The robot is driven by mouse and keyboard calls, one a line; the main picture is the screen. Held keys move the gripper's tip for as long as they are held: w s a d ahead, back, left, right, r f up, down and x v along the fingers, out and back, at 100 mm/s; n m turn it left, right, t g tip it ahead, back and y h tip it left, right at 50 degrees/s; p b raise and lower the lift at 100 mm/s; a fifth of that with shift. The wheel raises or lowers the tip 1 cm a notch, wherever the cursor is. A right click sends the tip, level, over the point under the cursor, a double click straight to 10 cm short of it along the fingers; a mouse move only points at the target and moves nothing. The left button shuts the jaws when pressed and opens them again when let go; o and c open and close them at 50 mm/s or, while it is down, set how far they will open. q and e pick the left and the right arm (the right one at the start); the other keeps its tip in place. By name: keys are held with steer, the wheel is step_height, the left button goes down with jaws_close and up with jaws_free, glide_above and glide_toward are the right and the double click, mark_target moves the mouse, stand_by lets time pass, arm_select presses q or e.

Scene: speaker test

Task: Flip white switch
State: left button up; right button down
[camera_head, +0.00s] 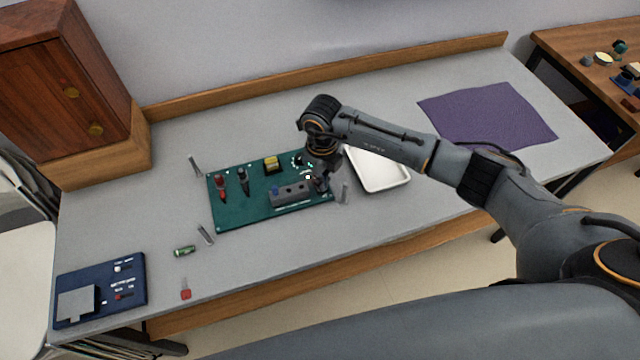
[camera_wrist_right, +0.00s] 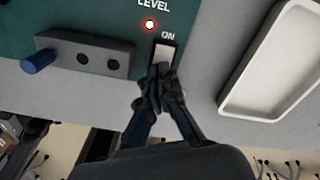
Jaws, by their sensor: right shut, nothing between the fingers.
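The white switch (camera_wrist_right: 165,54) is a pale rocker under the word ON at the edge of the green panel (camera_wrist_right: 95,18). A small lamp (camera_wrist_right: 149,24) beside it glows with a red rim. My right gripper (camera_wrist_right: 160,72) is shut and empty, its tips right at the switch's near end; I cannot tell whether they touch. In the head view my right gripper (camera_head: 321,184) is over the right end of the green panel (camera_head: 240,212) and hides the switch. My left gripper is not in view.
A grey block with holes (camera_wrist_right: 85,54) and a blue peg sits left of the switch. A white tray (camera_head: 384,186) lies close on the right. A blue panel (camera_head: 137,290), a green battery (camera_head: 185,251) and a purple cloth (camera_head: 488,118) lie on the table.

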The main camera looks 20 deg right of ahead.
steer(key=shift+f, duration=0.25)
steer(key=shift+s+r, duration=0.1)
steer(key=shift+r, duration=0.05)
steer(key=shift+r+p, duration=0.6)
steer(key=shift+r, duration=0.25)
steer(key=shift+r+p, duration=1.6)
steer(key=shift+r, duration=0.95)
